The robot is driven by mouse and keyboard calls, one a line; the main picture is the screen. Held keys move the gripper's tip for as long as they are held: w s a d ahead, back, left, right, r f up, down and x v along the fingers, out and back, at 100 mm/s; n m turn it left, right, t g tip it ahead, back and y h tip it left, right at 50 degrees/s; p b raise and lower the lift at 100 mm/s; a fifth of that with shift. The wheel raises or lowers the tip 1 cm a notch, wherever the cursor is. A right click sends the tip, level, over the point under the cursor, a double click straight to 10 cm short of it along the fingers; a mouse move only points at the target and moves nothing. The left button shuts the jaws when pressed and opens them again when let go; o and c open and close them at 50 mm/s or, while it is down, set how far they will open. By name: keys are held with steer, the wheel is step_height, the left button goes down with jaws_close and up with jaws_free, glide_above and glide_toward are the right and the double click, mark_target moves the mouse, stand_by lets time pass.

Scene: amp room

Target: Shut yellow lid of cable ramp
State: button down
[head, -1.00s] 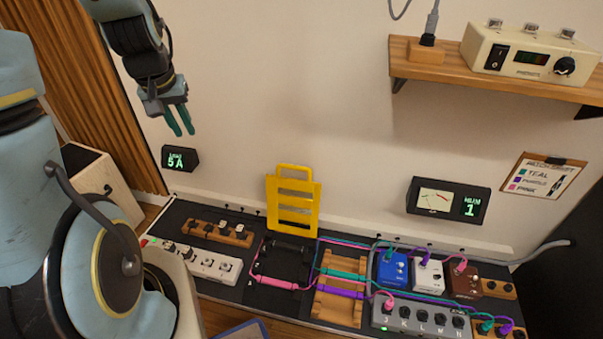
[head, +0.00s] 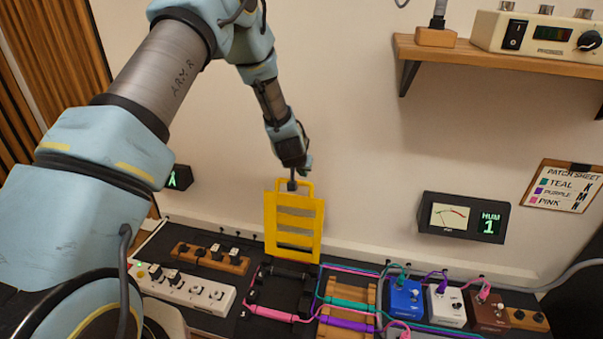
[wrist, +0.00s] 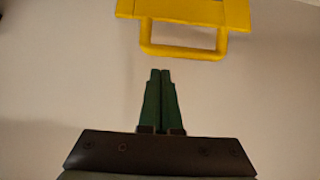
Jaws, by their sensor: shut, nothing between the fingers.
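The yellow lid (head: 271,225) of the cable ramp stands upright against the wall, with its loop handle at the top. The dark open ramp channel (head: 288,283) lies below it, with a pink cable sleeve (head: 268,312) across its front. My gripper (head: 304,170) is above the handle, close to the wall. In the wrist view my gripper's green fingers (wrist: 160,73) are pressed together and empty. The lid's handle (wrist: 183,53) appears just beyond the fingertips, with a visible gap between them. In the head view the fingertips are mostly hidden, so contact is unclear there.
A wooden ramp (head: 325,330) with teal and purple sleeves lies right of the channel. Coloured pedals (head: 405,300) stand further right. Power strips (head: 190,290) lie at left. A shelf (head: 480,65) and a meter (head: 462,217) are on the wall at right.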

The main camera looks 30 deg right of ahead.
steer(key=x, duration=0.6)
stand_by(0.3)
